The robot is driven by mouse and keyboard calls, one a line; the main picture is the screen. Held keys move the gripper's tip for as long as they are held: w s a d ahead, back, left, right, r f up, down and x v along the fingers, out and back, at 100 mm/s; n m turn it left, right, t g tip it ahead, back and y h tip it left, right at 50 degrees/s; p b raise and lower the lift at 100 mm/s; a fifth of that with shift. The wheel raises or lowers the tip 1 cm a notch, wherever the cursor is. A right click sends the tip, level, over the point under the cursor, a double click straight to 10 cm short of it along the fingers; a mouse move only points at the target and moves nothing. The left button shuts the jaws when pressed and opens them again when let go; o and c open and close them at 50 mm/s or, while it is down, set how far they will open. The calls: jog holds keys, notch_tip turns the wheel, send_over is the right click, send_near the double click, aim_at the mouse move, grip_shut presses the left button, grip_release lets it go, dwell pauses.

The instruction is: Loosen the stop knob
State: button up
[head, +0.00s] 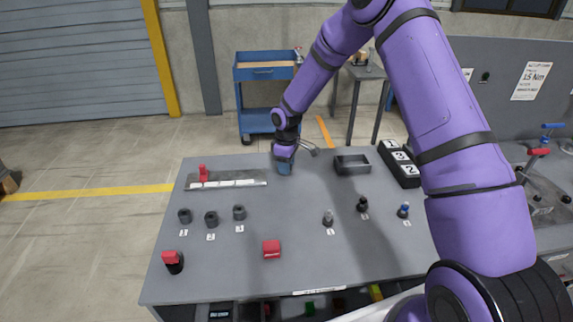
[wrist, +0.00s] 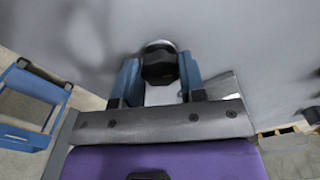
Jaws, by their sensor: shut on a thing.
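My gripper (head: 284,168) is at the far edge of the grey table, just right of the end of a flat rail with a pale scale strip (head: 228,183). In the wrist view my gripper (wrist: 160,75) has its two blue fingers on either side of a black knob (wrist: 158,66), which I take for the stop knob. A pale round rim shows behind the knob. The fingers are shut on it. In the head view the knob is hidden by my gripper.
A red upright piece (head: 203,173) stands at the rail's left end. A dark open tray (head: 352,164) and a black numbered box (head: 398,162) lie to the right. Small dark cylinders (head: 211,219), knobs (head: 328,218) and a red block (head: 271,249) stand nearer.

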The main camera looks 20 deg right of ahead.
jog(key=o, duration=0.9)
jog(key=shift+o, duration=0.2)
notch_tip(320, 180, up, 11)
jog(key=shift+f, duration=0.15)
